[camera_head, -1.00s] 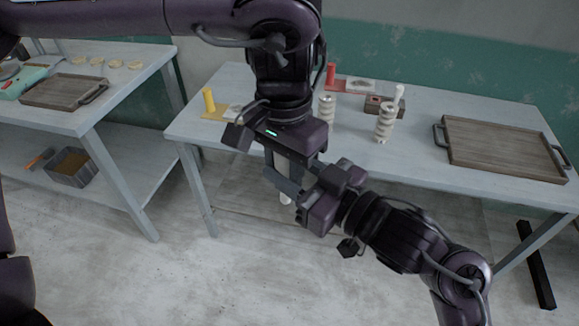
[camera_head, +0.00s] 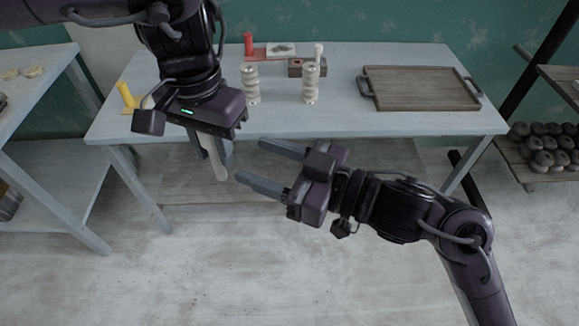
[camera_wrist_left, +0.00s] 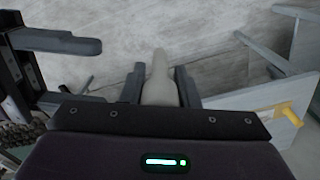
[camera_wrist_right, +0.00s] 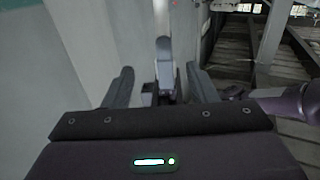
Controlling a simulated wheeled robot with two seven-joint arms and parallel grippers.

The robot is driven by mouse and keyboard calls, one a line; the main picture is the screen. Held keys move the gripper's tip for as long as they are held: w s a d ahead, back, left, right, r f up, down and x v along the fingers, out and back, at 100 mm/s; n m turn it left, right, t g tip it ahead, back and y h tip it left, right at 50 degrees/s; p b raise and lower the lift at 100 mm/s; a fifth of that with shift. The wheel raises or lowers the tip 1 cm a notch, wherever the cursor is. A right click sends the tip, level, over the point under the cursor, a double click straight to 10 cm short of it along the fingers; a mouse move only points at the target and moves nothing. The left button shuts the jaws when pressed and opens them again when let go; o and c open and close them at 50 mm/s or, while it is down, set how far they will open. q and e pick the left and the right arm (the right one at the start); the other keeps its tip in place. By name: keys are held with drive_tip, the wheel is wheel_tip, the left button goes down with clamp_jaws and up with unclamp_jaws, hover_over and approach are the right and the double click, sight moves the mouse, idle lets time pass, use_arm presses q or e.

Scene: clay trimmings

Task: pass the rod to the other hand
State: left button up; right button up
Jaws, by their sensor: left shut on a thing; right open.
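The pale rod (camera_head: 217,164) hangs down from my left gripper (camera_head: 214,150), which is shut on it. In the left wrist view the rod (camera_wrist_left: 158,72) sits between the left fingers and points away from the palm. My right gripper (camera_head: 250,160) is open and empty, to the right of the rod in the head view, its fingers pointing toward it with a gap between. Its two fingers also show at the left of the left wrist view (camera_wrist_left: 62,70). The rod's upper part is hidden by the left gripper.
Behind the arms stands a table (camera_head: 350,122) with two stacks of pale rings (camera_head: 251,86), a wooden tray (camera_head: 420,90), a red post (camera_head: 248,44) and a yellow post (camera_head: 126,96). A rack with dark round objects (camera_head: 545,145) stands at right. The floor in front is clear.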

use_arm(q)
drive_tip(key=shift+a, duration=0.1)
use_arm(e)
drive_tip(key=shift+v, duration=1.9)
drive_tip(key=shift+o, duration=0.2)
drive_tip(key=w+d+r+n+g, duration=0.45)
drive_tip(key=w+d+g, duration=0.35)
drive_tip(key=w+d, duration=0.4)
use_arm(q)
drive_tip(key=w+d+n, duration=0.4)
drive_tip(key=w+d, duration=0.4)
drive_tip(key=d, duration=0.2)
drive_tip(key=shift+w+n, duration=0.2)
drive_tip(key=shift+n, duration=0.1)
use_arm(e)
drive_tip(key=a+f, duration=0.2)
drive_tip(key=a, duration=1)
drive_tip(key=shift+w+a+f+n+h, duration=0.15)
drive_tip(key=shift+w+f+n+h, duration=0.15)
drive_tip(key=shift+w+f+n, duration=0.1)
